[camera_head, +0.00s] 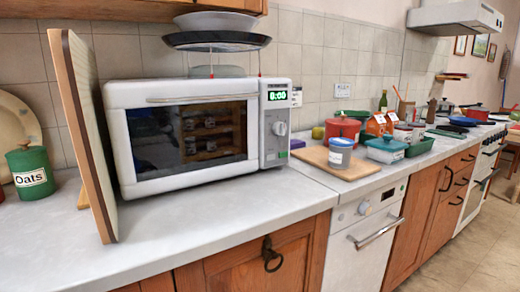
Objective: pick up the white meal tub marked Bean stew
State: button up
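No tub with readable "Bean stew" lettering shows in the head view. A small whitish tub with a dark red lid (403,135) stands on the counter at the right, partly behind a teal tub. Its marking is too small to read. The teal tub (386,150) has a pale label, also unreadable. A grey tub with a blue lid and a small label (340,154) stands on a wooden board. I cannot tell which, if any, is the bean stew tub. My gripper is not in view.
A white microwave (195,135) stands shut on the counter, with a dark round tray (216,41) above it. An upright board (84,130) and a green Oats tin (30,172) are at the left. The wooden board (312,156) lies on the counter. The counter before the microwave is clear.

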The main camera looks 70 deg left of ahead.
aim_at(340, 150)
jog(key=u, duration=1.75)
